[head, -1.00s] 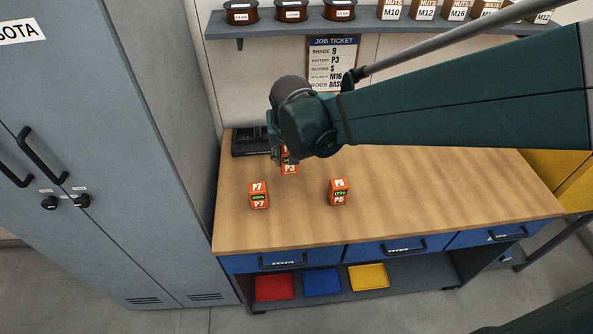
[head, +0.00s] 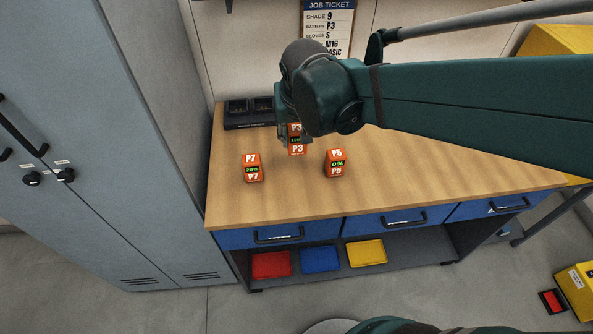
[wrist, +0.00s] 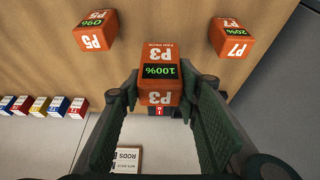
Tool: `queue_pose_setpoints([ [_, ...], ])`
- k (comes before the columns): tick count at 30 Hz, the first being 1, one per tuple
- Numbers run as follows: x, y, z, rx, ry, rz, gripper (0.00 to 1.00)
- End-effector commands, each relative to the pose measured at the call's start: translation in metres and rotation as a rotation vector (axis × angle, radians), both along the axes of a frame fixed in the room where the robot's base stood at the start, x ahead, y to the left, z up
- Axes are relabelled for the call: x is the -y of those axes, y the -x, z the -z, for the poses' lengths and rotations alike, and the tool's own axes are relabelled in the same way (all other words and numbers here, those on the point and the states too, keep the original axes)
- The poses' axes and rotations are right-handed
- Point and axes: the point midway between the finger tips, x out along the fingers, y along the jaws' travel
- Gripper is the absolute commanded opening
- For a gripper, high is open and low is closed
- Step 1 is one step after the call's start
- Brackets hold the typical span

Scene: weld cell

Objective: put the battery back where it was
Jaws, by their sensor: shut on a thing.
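The battery P3 (head: 297,149) is an orange block with a green 100% display. My gripper (head: 294,132) is shut on it over the bench. In the wrist view P3 (wrist: 160,53) sits between the two green fingers of my gripper (wrist: 160,84). I cannot tell whether its underside touches the bench. The battery P7 (head: 252,167), showing 20%, stands on the bench to the left of P3. The battery P5 (head: 335,163), showing 0%, stands to the right. The dark charger (head: 247,114) with slots lies at the back left, partly hidden by my gripper.
A grey locker (head: 110,150) stands close on the left. The job ticket (head: 328,25) on the wall reads battery P3. Red, blue and yellow bins (head: 320,258) sit on the lower shelf.

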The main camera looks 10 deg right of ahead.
Motion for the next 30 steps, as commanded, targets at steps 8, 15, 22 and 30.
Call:
queue_pose_setpoints([
  [8,0.0,0.0,0.006,0.0,0.0,0.0,0.12],
  [15,0.0,0.0,0.036,0.0,0.0,0.0,0.12],
  [22,0.0,0.0,0.057,0.0,0.0,0.0,0.12],
  [30,0.0,0.0,0.058,0.0,0.0,0.0,0.12],
])
